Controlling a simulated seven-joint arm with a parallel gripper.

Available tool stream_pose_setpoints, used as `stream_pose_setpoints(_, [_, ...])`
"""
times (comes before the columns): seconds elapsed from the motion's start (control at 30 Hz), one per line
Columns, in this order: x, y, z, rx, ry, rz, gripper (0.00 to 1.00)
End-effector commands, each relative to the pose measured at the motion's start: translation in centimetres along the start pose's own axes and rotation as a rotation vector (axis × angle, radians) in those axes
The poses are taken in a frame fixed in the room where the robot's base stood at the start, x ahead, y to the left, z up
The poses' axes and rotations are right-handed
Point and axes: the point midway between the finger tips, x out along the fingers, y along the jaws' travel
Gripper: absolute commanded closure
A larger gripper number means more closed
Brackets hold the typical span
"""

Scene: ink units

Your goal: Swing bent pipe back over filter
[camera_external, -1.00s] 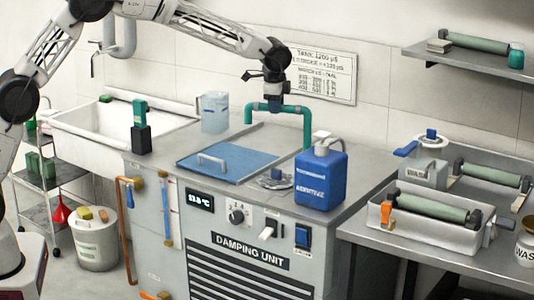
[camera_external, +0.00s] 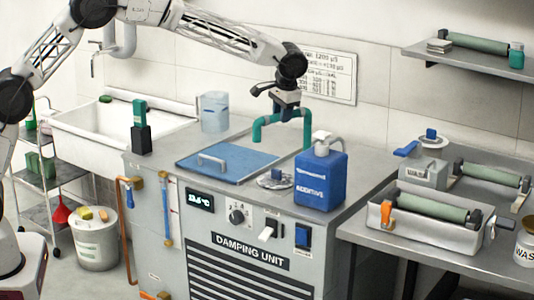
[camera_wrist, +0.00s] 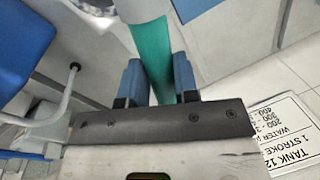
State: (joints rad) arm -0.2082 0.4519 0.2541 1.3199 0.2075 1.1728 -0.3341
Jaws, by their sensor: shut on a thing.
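The bent pipe (camera_external: 306,132) is a green, upside-down U-shaped tube at the back of the damping unit's top. Its right leg goes down behind the blue jug, and its free left end (camera_external: 256,136) hangs above the worktop. My gripper (camera_external: 284,110) is shut on the pipe's upper horizontal stretch. In the wrist view the green pipe (camera_wrist: 155,50) lies between my blue fingers (camera_wrist: 158,78). A round metal piece with a dark middle, probably the filter (camera_external: 274,181), sits on the worktop in front of the pipe's free end, which is not above it.
The blue additive jug (camera_external: 320,182) stands right of the filter, close to the pipe's right leg. A blue lid with a handle (camera_external: 228,161) lies to the left. A clear pitcher (camera_external: 214,112) stands behind the lid. A wall sign (camera_external: 330,76) is behind my gripper.

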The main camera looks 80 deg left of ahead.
Motion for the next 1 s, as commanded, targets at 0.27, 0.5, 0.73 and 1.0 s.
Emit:
stream_pose_setpoints(0.27, [-0.5, 2.2, -0.4, -0.209, -0.040, 0.001, 1.00])
stream_pose_setpoints(0.5, [-0.7, 3.1, -0.7, -0.309, -0.059, 0.001, 1.00])
stream_pose_setpoints(0.73, [-0.8, 3.4, -0.8, -0.339, -0.066, 0.002, 1.00])
stream_pose_setpoints(1.0, [-0.8, 3.5, -0.8, -0.339, -0.065, 0.003, 1.00])
